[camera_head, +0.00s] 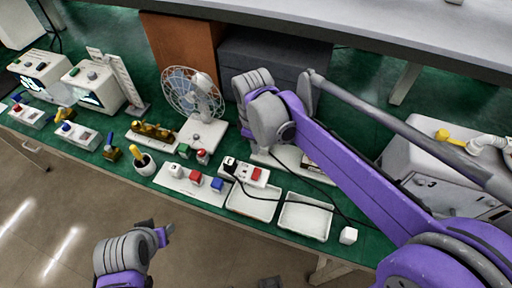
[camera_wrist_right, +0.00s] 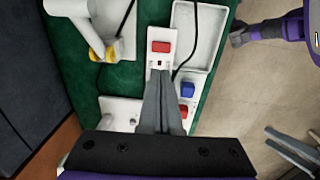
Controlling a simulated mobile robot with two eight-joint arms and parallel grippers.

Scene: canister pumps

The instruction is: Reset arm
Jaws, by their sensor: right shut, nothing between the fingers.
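My right arm (camera_head: 330,150) reaches in from the right over the workbench. In the right wrist view its gripper (camera_wrist_right: 160,76) is shut with nothing between the fingers, which appear in front of a white power strip (camera_wrist_right: 160,45) with a red switch. My left gripper (camera_head: 169,232) is in front of the bench, over the floor. It is too small and end-on to show whether it is open or shut. It also shows at the upper right of the right wrist view (camera_wrist_right: 238,36).
The green bench (camera_head: 235,152) is crowded with a white fan (camera_head: 195,95), a plate with coloured blocks (camera_head: 178,183), two white trays (camera_head: 250,208) (camera_head: 300,222), a white cube (camera_head: 348,235) and white instruments (camera_head: 95,85). A black cord crosses the trays. The floor in front is clear.

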